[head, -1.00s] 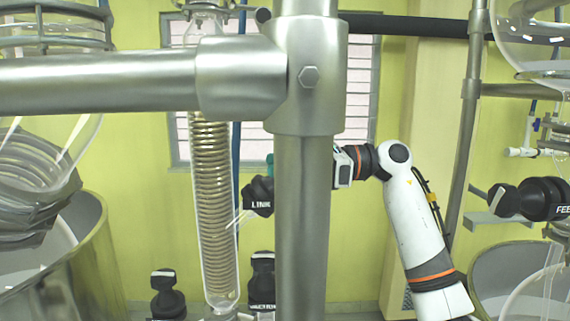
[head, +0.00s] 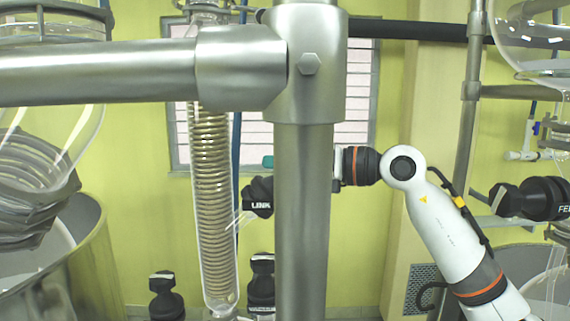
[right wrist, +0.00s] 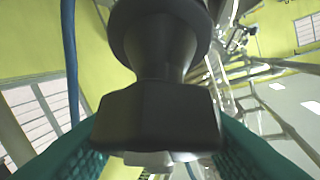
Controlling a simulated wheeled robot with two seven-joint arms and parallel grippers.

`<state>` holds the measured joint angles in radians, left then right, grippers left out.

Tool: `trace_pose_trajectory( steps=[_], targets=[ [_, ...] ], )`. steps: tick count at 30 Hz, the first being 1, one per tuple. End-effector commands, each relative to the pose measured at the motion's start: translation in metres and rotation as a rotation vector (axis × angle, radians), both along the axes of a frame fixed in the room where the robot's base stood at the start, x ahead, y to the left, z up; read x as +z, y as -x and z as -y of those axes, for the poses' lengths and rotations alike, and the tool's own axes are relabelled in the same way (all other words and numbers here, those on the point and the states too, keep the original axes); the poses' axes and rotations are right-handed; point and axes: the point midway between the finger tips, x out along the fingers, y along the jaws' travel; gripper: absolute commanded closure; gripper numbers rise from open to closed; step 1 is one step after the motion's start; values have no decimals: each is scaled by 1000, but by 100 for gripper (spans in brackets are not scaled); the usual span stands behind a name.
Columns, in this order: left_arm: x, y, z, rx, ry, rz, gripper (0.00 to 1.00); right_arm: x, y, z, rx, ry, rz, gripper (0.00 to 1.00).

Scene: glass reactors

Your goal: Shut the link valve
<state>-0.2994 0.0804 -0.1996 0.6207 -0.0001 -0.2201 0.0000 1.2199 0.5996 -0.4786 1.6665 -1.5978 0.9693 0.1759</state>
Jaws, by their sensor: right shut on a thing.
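The link valve (head: 259,195) is a black knob marked LINK, beside the coiled glass column in the head view. A steel post hides the space to its right. My right gripper (head: 268,162) shows there only as a bit of teal fingertip at the knob's upper right, left of the post. In the right wrist view the black valve handle (right wrist: 155,118) fills the middle, with the teal fingers of my right gripper (right wrist: 158,150) on both sides, shut on it. My left gripper is not in view.
The thick steel post (head: 303,210) and crossbar (head: 100,72) stand in front. The coiled glass column (head: 213,200) is close left of the valve. Other black valves stand below (head: 167,297) and at the right edge, the FEED valve (head: 535,199). A steel vessel (head: 95,260) is at left.

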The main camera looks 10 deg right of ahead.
Motion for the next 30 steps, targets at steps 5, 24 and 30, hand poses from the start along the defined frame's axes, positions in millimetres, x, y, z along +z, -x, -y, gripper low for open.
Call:
trace_pose_trajectory(
  steps=[5,24,30],
  targets=[
    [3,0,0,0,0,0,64,4,-1,2,-121,-23,-103,78],
    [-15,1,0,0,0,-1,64,-2,-5,8,-550,-115,-528,78],
    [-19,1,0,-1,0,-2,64,-3,-5,9,-682,-143,-660,78]
  ],
)
